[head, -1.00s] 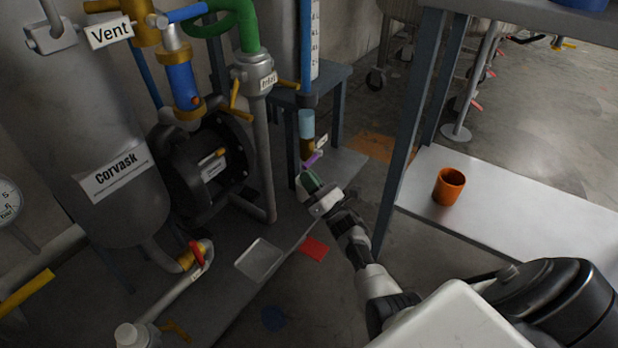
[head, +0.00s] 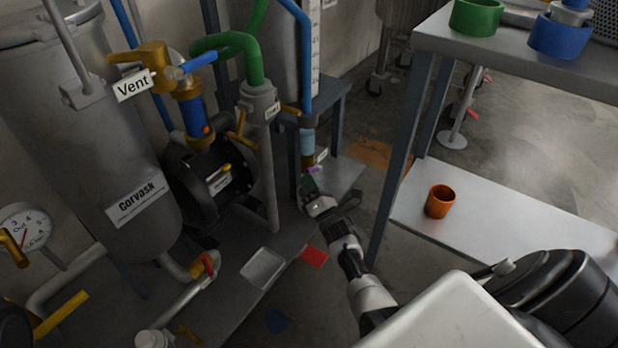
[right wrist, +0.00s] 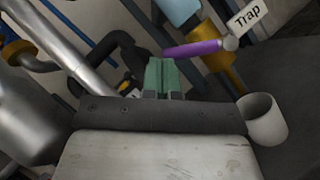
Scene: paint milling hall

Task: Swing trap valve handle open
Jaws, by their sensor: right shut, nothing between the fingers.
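The trap valve's purple handle (right wrist: 195,48) shows in the right wrist view beside its white "Trap" label (right wrist: 248,14). It lies roughly level and joins the brass valve body (right wrist: 222,68) at its right end. In the head view the handle (head: 314,170) is a small purple spot under the light-blue cup (head: 307,141) on the pipe. My right gripper (head: 308,184) is just below it, its green fingers shut and empty. In the right wrist view the fingertips (right wrist: 162,62) are close to the handle's left end; I cannot tell whether they touch. My left gripper is not in view.
A grey tank (head: 115,170) and black pump (head: 212,172) stand to the left. A steel-topped table (head: 510,62) is at the right, with an orange cup (head: 440,202) on its lower shelf. A clear tray (head: 262,268) and red card (head: 314,257) lie below the gripper.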

